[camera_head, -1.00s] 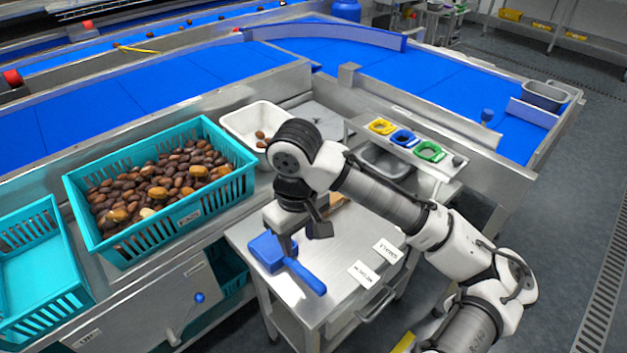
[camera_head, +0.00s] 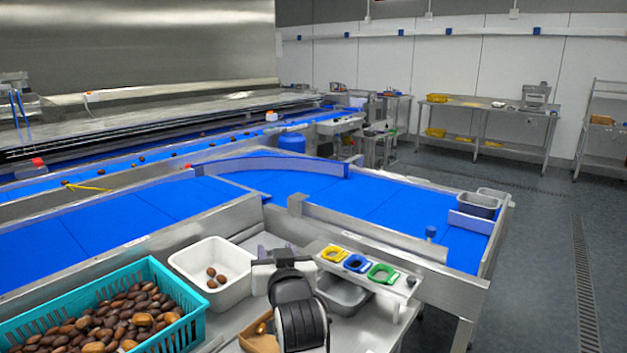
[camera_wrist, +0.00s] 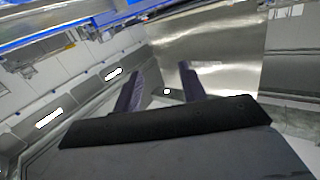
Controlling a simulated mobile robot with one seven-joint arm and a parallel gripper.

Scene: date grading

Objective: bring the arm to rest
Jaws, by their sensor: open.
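My arm's dark wrist end (camera_head: 300,318) rises at the bottom middle of the head view. My gripper (camera_head: 277,250) is at its far end, pointing away from the camera, near the white tub and the coloured rings. In the wrist view my gripper (camera_wrist: 163,88) shows two dark purple fingers spread apart with nothing between them. It holds nothing. The wrist view is tilted and looks toward a shiny metal panel (camera_wrist: 215,65).
A white tub (camera_head: 190,262) with a few dates stands left of my gripper. A teal crate (camera_head: 180,290) full of dates is at lower left. Yellow, blue and green rings (camera_head: 383,274) sit on a rack at right, above a grey metal tray (camera_head: 343,293). Blue belts (camera_head: 350,205) lie beyond.

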